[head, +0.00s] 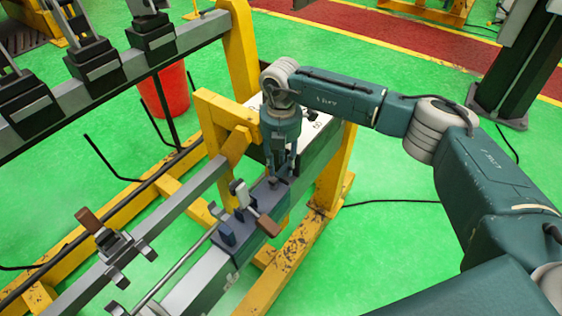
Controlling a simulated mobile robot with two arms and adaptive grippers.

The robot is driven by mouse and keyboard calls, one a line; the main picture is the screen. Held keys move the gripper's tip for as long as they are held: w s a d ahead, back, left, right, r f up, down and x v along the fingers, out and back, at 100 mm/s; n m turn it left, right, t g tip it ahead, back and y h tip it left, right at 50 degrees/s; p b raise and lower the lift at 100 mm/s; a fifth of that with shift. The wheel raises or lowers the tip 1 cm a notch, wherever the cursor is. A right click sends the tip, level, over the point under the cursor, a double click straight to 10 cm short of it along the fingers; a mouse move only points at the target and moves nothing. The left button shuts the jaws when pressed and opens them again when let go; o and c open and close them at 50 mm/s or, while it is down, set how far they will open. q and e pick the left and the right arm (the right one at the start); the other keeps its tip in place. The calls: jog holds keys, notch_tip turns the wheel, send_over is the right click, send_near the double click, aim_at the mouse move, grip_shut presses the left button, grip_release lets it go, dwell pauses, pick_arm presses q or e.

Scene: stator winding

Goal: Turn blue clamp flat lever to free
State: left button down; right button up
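The blue clamp (270,194) is a dark blue block on the grey beam near the middle of the head view. A lever with a brown handle (267,226) sticks out at its lower front side. A pale grey upright lever piece (240,190) stands at its left. My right gripper (282,176) points down over the back end of the clamp. Its two fingers look apart, with a gap between them. Whether the fingertips touch the clamp is too small to tell. My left gripper is not in view.
A second clamp with a brown handle (88,219) sits on the parallel rail at left. A thin rod (178,266) runs beside the beam. Yellow frame posts (335,165) stand close around my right gripper. A red bin (166,91) is behind.

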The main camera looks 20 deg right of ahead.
jog(key=shift+c, duration=0.3)
grip_shut()
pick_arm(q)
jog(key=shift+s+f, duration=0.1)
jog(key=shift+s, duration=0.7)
